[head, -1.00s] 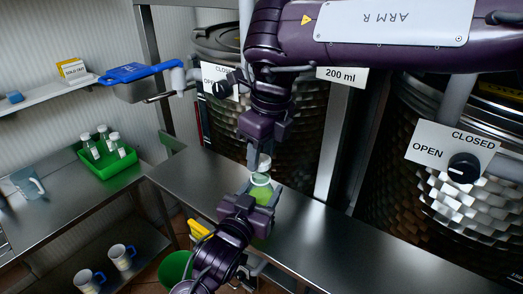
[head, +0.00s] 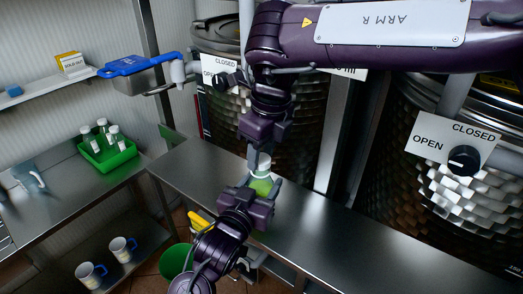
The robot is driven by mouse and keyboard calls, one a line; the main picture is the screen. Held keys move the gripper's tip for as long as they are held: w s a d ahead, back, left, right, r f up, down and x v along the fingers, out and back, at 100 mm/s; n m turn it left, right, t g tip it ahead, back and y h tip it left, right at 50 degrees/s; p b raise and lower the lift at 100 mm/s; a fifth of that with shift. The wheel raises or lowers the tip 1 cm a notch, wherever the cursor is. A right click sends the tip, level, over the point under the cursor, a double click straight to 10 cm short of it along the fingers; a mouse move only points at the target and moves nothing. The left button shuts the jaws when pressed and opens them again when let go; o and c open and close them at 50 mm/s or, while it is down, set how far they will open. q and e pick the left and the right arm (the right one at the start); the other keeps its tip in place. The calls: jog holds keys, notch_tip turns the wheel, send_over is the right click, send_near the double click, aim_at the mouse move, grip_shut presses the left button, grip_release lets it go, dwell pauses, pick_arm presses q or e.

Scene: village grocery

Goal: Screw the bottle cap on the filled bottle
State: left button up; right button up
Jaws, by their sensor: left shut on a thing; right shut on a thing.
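The filled bottle (head: 261,186) holds green liquid and stands upright over the steel counter. My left gripper (head: 262,191) comes in from below and is shut around the bottle's body, hiding much of it. The white bottle cap (head: 264,161) is at the bottle's mouth. My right gripper (head: 258,152) points down from above and is shut on the cap. The cap and bottle neck appear in line and touching; whether the thread is engaged I cannot tell.
A green crate (head: 110,158) with several capped bottles stands on the left counter. Two mugs (head: 123,249) are on the lower shelf. A green bucket (head: 175,262) is on the floor. Large metal tanks (head: 455,205) stand behind the steel counter (head: 340,235), which is clear to the right.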

jog(key=shift+f, duration=0.55)
jog(key=m, duration=0.6)
jog(key=shift+s+a+t+h, duration=0.1)
jog(key=shift+a+t+h, duration=0.05)
jog(key=shift+t+h, duration=0.15)
jog(key=m+h, duration=0.1)
jog(key=m, duration=0.4)
jog(key=shift+f, duration=0.1)
jog(key=m, duration=0.5)
jog(key=shift+m+h, duration=0.3)
jog(key=shift+h, duration=0.1)
jog(key=m, duration=0.7)
jog(key=shift+a+m+g+h, duration=0.1)
jog(key=shift+m+g+h, duration=0.2)
jog(key=shift+g, duration=0.1)
jog(key=m, duration=0.5)
jog(key=shift+w+g, duration=0.25)
jog(key=shift+g, duration=0.15)
jog(key=m, duration=0.3)
jog(key=shift+g, duration=0.3)
